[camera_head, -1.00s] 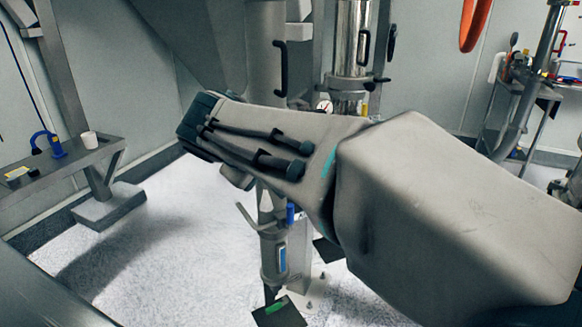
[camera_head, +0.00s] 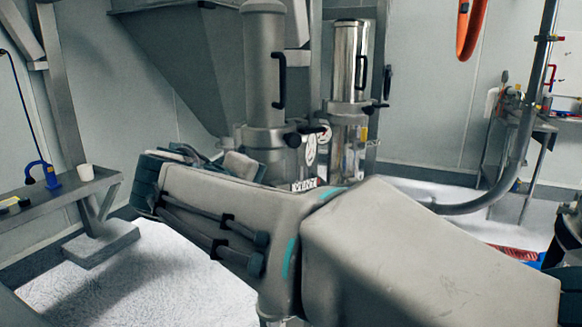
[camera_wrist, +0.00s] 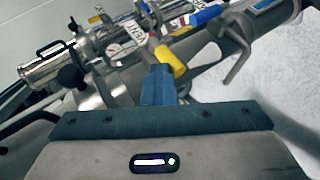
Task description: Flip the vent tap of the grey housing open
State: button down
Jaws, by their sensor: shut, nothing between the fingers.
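The grey housing (camera_head: 263,60) stands upright in the head view, a matt cylinder with a black handle. A white tag (camera_wrist: 133,30) that seems to read VENT shows in the wrist view. Beside it is a small fitting with a yellow sleeve (camera_wrist: 170,61), apparently the vent tap; I cannot tell its setting. My gripper (camera_wrist: 159,70) is shut and empty. Its blue fingertips are right at the yellow sleeve; whether they touch it is unclear. In the head view my arm hides the fingers and the lower part of the grey housing.
A polished steel housing (camera_head: 348,60) stands right of the grey one and also shows in the wrist view (camera_wrist: 48,68). A grey lever (camera_wrist: 238,55) and a blue-handled valve (camera_wrist: 204,15) are close to my fingers. A bench (camera_head: 60,192) stands at left.

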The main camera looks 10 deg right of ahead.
jog(key=shift+f, duration=0.1)
jog(key=d+r+p+v, duration=0.1)
jog(key=r+p+v, duration=0.1)
jog(key=v, duration=1)
jog(key=shift+w+r+p, duration=0.25)
jog(key=shift+r+p, duration=0.05)
jog(key=shift+p, duration=0.45)
jog(key=s+d+f+m+g+y+p, duration=0.3)
jog(key=s+d+f+m+y+p, duration=0.1)
jog(key=d+f+p, duration=0.2)
jog(key=s+d+f+m+g+y+p, duration=0.3)
jog(key=d+f+p, duration=0.4)
jog(key=d, duration=0.3)
jog(key=shift+s+d+f+m+g+y+p, duration=0.3)
jog(key=shift+s+d+f+m+g+y, duration=0.25)
jog(key=shift+s, duration=0.65)
